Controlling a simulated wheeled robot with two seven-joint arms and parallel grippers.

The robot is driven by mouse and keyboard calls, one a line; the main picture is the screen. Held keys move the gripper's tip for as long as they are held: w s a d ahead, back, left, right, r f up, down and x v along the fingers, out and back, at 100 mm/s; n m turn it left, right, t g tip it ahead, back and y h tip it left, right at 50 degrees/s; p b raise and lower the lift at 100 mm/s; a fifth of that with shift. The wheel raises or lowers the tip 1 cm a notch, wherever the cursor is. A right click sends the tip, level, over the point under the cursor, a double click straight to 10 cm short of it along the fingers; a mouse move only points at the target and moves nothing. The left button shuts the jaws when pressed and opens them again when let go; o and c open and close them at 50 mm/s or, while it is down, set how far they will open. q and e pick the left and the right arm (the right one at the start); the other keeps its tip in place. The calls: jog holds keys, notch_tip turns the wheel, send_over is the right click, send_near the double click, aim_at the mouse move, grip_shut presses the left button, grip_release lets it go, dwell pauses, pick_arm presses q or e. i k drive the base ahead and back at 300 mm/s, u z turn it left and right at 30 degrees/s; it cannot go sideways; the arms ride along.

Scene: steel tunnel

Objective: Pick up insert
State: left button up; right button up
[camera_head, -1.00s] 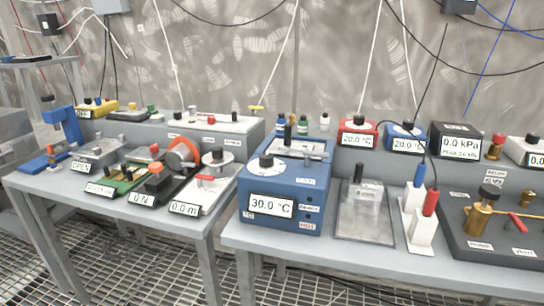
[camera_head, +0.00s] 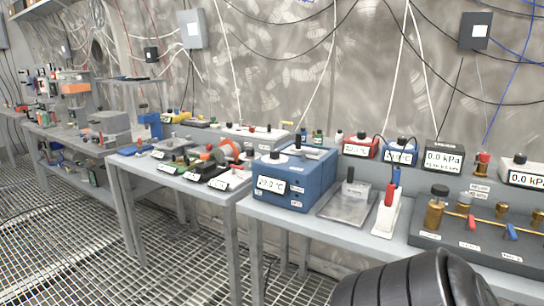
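No part in view is labelled as the insert, and I cannot tell for sure which part it is. A grey metallic tray (camera_head: 337,208) with a black-knobbed piece (camera_head: 349,186) in it stands on the right table. To its left is a blue temperature unit (camera_head: 316,188) with a lit display and a black knob on top. To the tray's right is a white holder (camera_head: 384,223) with a red and a blue handled probe. Neither of my grippers is in view. A black ribbed part, seemingly of my arm, shows at the bottom right.
The right table (camera_head: 352,237) has a dark board (camera_head: 455,245) with brass valves at its right. A left table (camera_head: 150,168) carries several small instruments, with a narrow gap between tables. More benches stand far left. Grated floor (camera_head: 60,240) is open in front.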

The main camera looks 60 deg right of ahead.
aim_at(297, 148)
jog(key=z, duration=0.15)
jog(key=i, duration=1.6)
jog(key=z, duration=0.5)
